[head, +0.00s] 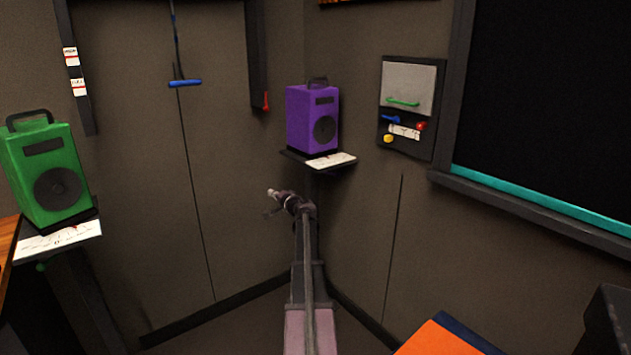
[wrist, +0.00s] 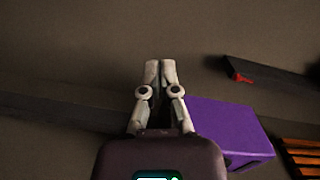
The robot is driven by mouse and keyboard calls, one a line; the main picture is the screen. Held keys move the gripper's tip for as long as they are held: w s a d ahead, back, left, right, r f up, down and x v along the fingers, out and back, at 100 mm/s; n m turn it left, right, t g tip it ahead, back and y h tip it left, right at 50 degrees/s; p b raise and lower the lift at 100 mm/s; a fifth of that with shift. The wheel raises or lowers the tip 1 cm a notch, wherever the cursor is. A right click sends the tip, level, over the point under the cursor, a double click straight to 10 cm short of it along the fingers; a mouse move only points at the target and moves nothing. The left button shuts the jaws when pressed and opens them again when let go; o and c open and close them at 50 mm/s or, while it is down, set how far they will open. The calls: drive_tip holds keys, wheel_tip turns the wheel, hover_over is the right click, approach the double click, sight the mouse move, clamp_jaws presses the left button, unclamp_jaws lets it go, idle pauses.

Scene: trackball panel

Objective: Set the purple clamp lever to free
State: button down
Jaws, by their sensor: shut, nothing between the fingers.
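I cannot make out a purple clamp lever in either view. The purple thing that shows clearly is a speaker-like box (head: 312,118) with a dark handle, on a small corner shelf. A purple box face also shows in the wrist view (wrist: 230,125), to the right of my gripper. My gripper (wrist: 160,65) is shut with its fingertips together and nothing between them. In the head view, my gripper (head: 272,198) is small, below and left of the purple box and apart from it.
A green speaker box (head: 52,172) stands on a shelf at left. A red lever (head: 266,101) ends a dark wall rail; a blue T-handle (head: 185,83) hangs left of it. A control panel (head: 408,105) and dark screen (head: 555,100) are at right. An orange block (head: 445,340) lies low right.

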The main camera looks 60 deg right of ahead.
sight(335, 174)
drive_tip(key=s+d+r+n+h+p, duration=0.1)
drive_tip(key=s+d+r+n, duration=0.1)
drive_tip(key=s+d+n, duration=1.6)
drive_tip(key=s+d, duration=0.4)
drive_tip(key=d, duration=0.1)
drive_tip(key=shift+s+d+n+h+p, duration=0.3)
drive_tip(key=shift+s+d+n, duration=0.05)
drive_tip(key=shift+n, duration=0.05)
drive_tip(key=shift+w, duration=0.1)
drive_tip(key=shift+s+d+f+b+x, duration=0.15)
drive_tip(key=shift+f+b+x, duration=0.35)
drive_tip(key=shift+x, duration=1.6)
drive_tip(key=shift+d+f+b+x, duration=0.2)
drive_tip(key=shift+f+b+x, duration=0.25)
drive_tip(key=shift+x, duration=1.65)
drive_tip(key=shift+s+d+f+b+x, duration=0.15)
drive_tip(key=shift+f+b+x, duration=0.35)
drive_tip(key=shift+x, duration=1.6)
drive_tip(key=shift+w+r, duration=0.1)
drive_tip(key=shift+w+a, duration=0.1)
drive_tip(key=shift+w, duration=0.15)
